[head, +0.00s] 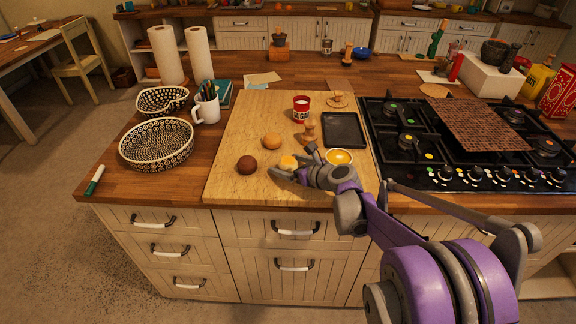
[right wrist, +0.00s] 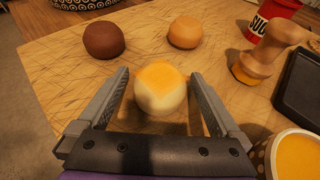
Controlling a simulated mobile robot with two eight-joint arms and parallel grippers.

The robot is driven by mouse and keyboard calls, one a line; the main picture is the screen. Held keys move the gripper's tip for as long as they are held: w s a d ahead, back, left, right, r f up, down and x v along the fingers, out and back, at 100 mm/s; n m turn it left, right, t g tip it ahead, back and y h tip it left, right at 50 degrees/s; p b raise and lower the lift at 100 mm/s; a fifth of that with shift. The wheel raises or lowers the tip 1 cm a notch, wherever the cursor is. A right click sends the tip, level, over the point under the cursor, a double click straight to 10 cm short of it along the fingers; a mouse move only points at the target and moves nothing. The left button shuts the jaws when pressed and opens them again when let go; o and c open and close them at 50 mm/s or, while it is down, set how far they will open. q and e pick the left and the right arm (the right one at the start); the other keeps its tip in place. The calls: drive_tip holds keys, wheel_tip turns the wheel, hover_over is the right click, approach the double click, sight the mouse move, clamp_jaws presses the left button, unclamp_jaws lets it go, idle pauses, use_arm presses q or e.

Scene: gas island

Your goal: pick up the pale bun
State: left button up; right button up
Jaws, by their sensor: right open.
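The pale bun (right wrist: 160,90), cream with a yellow-orange top, sits on the wooden board (head: 235,125). In the head view the pale bun (head: 288,162) is partly hidden by my right gripper (head: 286,172). In the right wrist view my right gripper (right wrist: 163,100) is open, with one finger on each side of the bun and gaps showing between fingers and bun. A dark brown bun (head: 247,165) and an orange-tan bun (head: 271,141) stand beyond it on the board. My left gripper is not in view.
A patterned cup with yellow content (head: 339,157) stands just right of the gripper. A wooden stamp-like tool (head: 309,133), red sugar tin (head: 301,108) and black tray (head: 345,130) are behind. The gas hob (head: 425,165) is to the right. The board's front left is clear.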

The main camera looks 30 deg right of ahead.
drive_tip(key=shift+c, duration=0.2)
drive_tip(key=c, duration=1.3)
